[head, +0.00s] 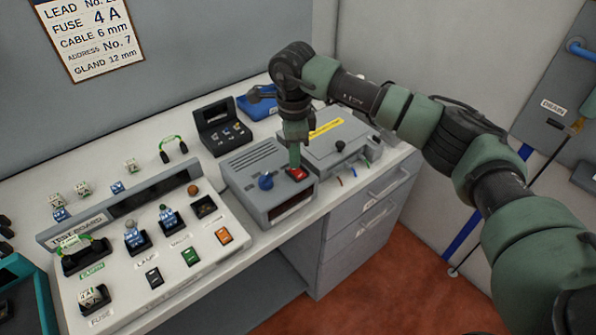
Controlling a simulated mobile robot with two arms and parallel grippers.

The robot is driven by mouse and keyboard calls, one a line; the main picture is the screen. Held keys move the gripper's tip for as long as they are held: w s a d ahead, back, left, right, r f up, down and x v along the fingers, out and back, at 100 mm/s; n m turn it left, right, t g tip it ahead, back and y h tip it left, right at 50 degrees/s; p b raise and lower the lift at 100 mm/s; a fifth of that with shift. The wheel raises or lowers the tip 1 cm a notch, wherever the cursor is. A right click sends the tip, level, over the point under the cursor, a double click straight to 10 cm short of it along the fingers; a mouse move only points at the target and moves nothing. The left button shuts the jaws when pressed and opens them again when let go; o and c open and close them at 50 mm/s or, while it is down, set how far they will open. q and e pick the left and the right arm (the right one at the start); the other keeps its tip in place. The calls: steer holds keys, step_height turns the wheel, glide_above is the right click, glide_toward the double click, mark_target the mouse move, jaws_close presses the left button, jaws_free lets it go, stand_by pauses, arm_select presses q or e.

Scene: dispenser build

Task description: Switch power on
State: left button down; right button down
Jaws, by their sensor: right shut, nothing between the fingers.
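My right gripper (295,162) points straight down over the red switch. Its fingers are shut and empty, with the tips at or just above the switch. I cannot tell if they touch it. The gripper partly hides the area behind the switch. My left gripper is out of view.
A grey box with a yellow label (326,128) stands right of the power unit. A test board (150,250) with switches and plugs fills the front left. A black case (222,128) and a blue item (258,103) lie behind. Drawers (365,215) are below the bench.

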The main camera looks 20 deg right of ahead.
steer(key=shift+s+f+b, duration=0.1)
steer(key=shift+f+b, duration=0.5)
steer(key=shift+f, duration=0.2)
steer(key=shift+r, duration=0.15)
steer(key=shift+r+p, duration=0.65)
steer(key=shift+r, duration=0.25)
steer(key=shift+r+p, duration=1.15)
steer(key=shift+r, duration=1.4)
